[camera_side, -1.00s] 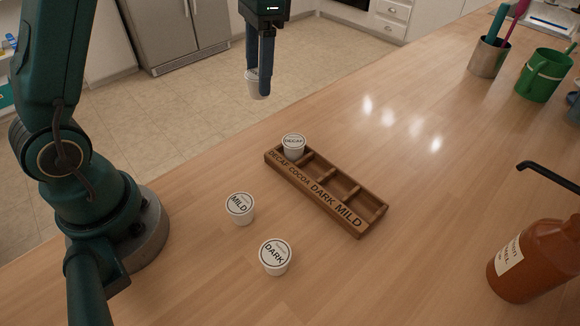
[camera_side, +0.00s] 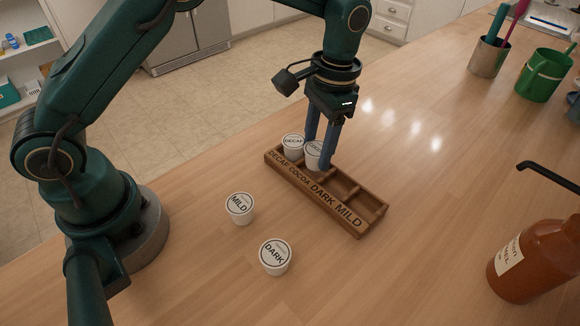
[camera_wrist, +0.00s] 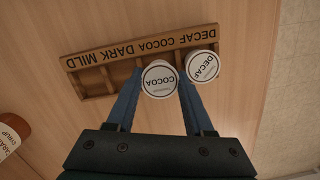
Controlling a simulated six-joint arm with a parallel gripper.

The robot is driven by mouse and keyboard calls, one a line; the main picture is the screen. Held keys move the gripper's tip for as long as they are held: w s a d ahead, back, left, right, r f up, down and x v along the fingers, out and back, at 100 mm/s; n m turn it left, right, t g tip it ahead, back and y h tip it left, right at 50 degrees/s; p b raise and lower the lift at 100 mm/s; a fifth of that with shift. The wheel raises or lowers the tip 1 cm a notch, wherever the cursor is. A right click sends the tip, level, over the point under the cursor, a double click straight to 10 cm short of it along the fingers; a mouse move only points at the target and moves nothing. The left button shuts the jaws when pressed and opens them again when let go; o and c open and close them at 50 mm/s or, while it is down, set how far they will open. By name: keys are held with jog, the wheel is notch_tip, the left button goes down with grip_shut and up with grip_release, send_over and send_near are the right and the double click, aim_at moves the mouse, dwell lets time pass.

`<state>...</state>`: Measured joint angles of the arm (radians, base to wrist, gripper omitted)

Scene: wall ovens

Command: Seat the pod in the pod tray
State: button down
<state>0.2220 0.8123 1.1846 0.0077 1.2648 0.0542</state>
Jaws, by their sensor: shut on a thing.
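The wooden pod tray (camera_side: 330,201) has several compartments, lettered DECAF COCOA DARK MILD along its front. A white pod marked DECAF (camera_side: 293,141) sits in the end compartment by its name. My gripper (camera_side: 321,160) is shut on a second white pod (camera_side: 313,154), whose lid reads COCOA in the wrist view (camera_wrist: 160,78). This pod is at the second compartment, beside the decaf pod. I cannot tell whether its base touches the compartment floor. The two compartments nearer MILD look empty. The tray also shows in the wrist view (camera_wrist: 84,62).
A MILD pod (camera_side: 240,208) and a DARK pod (camera_side: 275,256) stand on the wooden counter in front of the tray. A brown syrup bottle (camera_side: 533,262) with a black pump stands at right. A metal cup (camera_side: 488,57) and green mug (camera_side: 543,75) stand at the back.

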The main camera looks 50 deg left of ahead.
jog(key=shift+f, duration=0.95)
jog(key=shift+f, duration=0.2)
